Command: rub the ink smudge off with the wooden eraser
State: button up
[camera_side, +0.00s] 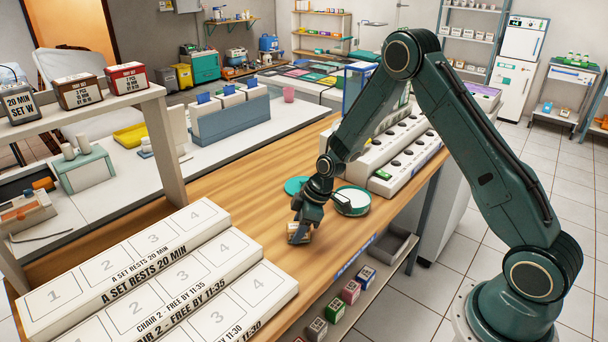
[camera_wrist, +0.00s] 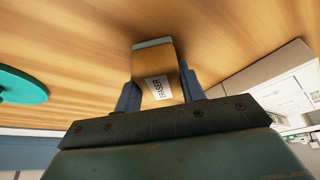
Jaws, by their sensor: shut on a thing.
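The wooden eraser (camera_wrist: 157,62) is between my gripper's two fingers (camera_wrist: 160,90) in the wrist view, with its white ERASER label facing the camera. Its end is grey-green. In the side view the eraser (camera_side: 299,239) shows as a small tan block under my gripper (camera_side: 303,226), low over the wooden counter (camera_side: 230,190) near its front edge. I cannot tell whether it touches the counter. My gripper is shut on the eraser. I cannot make out an ink smudge in either view.
A round white dish with a teal rim (camera_side: 351,201) and a teal disc (camera_side: 296,186) lie just behind my gripper. Stepped white numbered racks (camera_side: 150,275) stand at the front left. A white block with round wells (camera_side: 400,150) is behind. Small boxes (camera_side: 350,292) sit on a lower shelf.

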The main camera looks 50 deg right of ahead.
jog(key=shift+a, duration=0.85)
jog(key=shift+w+d, duration=0.4)
jog(key=shift+d, duration=5.1)
jog(key=shift+a, duration=5.45)
jog(key=shift+r, duration=4.1)
jog(key=shift+w, duration=0.15)
